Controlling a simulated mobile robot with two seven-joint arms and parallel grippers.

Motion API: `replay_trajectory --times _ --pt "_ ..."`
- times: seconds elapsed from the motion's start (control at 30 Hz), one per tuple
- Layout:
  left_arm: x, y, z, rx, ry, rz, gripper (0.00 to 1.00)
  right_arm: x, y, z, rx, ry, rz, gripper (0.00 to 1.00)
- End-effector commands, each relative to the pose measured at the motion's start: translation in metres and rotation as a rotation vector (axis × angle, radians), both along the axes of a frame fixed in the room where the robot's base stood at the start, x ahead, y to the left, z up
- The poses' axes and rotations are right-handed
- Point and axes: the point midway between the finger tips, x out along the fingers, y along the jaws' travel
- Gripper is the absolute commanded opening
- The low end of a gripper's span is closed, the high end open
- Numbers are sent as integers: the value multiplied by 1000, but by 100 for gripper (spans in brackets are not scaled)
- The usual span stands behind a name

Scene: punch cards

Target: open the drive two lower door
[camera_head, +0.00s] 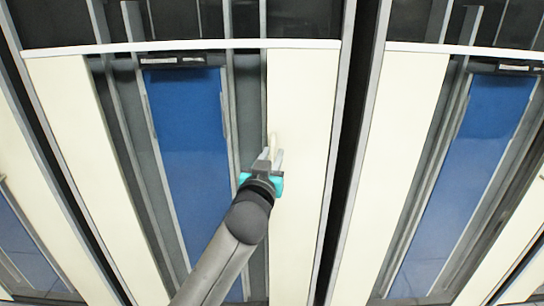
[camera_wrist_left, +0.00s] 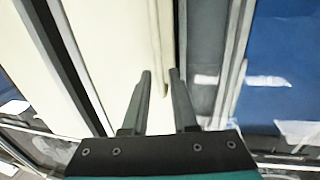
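A tall cream lower door (camera_head: 303,140) stands in the middle of the head view and looks closed. A thin pale handle (camera_head: 273,142) runs along its left edge. My left gripper (camera_head: 268,155) is at that edge, by the handle's lower part. In the left wrist view the door (camera_wrist_left: 105,55) lies ahead. The fingers of the left gripper (camera_wrist_left: 160,78) are apart, with the handle's end (camera_wrist_left: 165,90) showing in the gap. I cannot tell whether either finger touches it. No label shows which drive this is. My right gripper is not in view.
A blue recessed panel (camera_head: 190,130) with grey frames stands left of the door. Another cream door (camera_head: 410,140) and blue panel (camera_head: 470,170) stand on the right, past a dark gap. A white ledge (camera_head: 190,46) runs above, with dark panels over it.

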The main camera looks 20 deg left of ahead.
Motion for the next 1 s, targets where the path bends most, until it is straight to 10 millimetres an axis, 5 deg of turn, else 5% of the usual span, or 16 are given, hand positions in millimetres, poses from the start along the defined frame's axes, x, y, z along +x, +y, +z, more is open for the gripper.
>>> replay_trajectory --times 0.2,1.0 --pt "0 0 0 0 0 0 1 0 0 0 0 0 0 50" --pt "0 0 0 0 0 0 0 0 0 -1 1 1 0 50"
